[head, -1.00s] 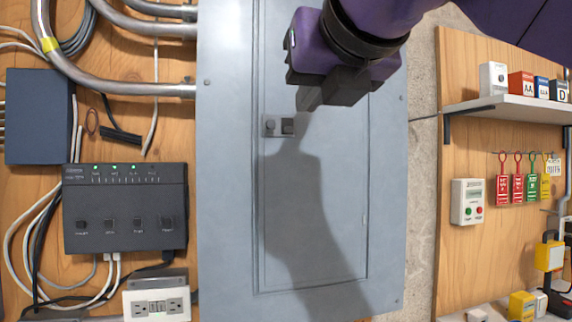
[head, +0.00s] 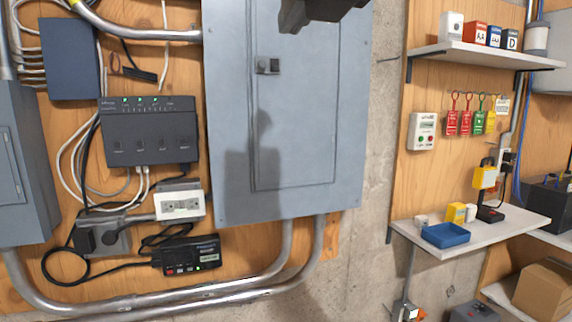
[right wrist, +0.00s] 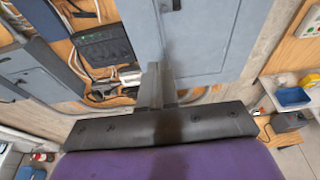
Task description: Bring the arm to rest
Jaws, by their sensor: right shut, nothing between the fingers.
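My right gripper (head: 293,22) shows only in part at the top edge of the head view, in front of the upper part of the grey electrical panel (head: 225,130). Its dark fingers are shut and empty. In the right wrist view the closed fingers (right wrist: 157,82) stand together in front of the panel (right wrist: 210,40). The panel door (head: 300,130) is closed, with a small dark latch (head: 267,66) on its left side. The gripper is apart from the latch in the head view. My left arm and gripper are not in view.
A black network box (head: 150,135) and an outlet box (head: 180,203) are left of the panel, with loose cables. Metal conduits (head: 285,255) run below. At right are an upper shelf (head: 480,55), hanging tags (head: 465,120) and a lower shelf (head: 490,235) with a blue tray (head: 445,236).

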